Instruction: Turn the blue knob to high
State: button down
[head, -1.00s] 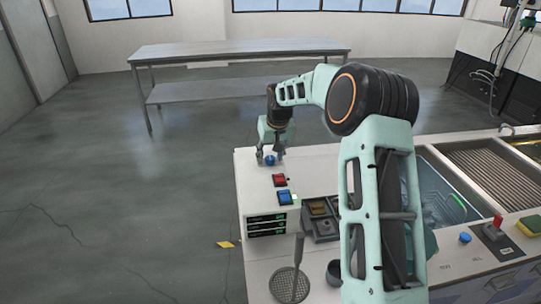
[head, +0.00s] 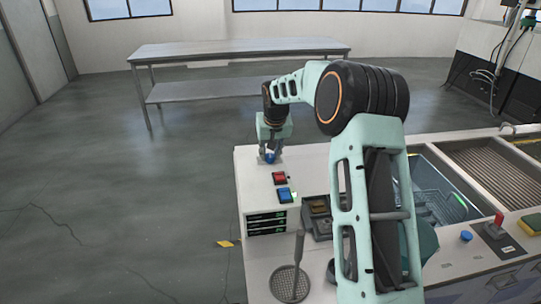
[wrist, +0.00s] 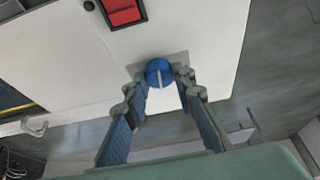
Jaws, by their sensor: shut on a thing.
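The blue knob (head: 270,157) is at the far left end of the white control box. In the wrist view the knob (wrist: 159,72) is round, with a pale pointer line running down the picture. My gripper (head: 271,153) reaches down onto it. In the wrist view my gripper (wrist: 160,80) has one fingertip on each side of the knob, shut on it. The fingers hide part of the knob in the head view. No high or low marking is readable.
A red switch (head: 279,178) and a blue switch (head: 284,195) sit nearer on the same box. Another blue knob (head: 466,236) and a red-handled lever (head: 497,225) are on the bench front at right. A basket (head: 291,284) with an upright handle lies in front.

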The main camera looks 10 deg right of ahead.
jog(key=shift+a+f+m+h+b, duration=0.1)
jog(key=shift+a+m+h+b, duration=0.15)
jog(key=shift+m+h+b, duration=0.65)
jog(key=m, duration=0.3)
jog(key=m+g+h+p, duration=0.1)
jog(key=m, duration=0.2)
jog(key=shift+w+m, duration=0.1)
jog(key=shift+m, duration=0.2)
jog(key=shift+m+g+h+p, duration=0.35)
jog(key=shift+m+p, duration=0.35)
jog(key=shift+m, duration=0.4)
jog(key=c, duration=1.6)
grip_release()
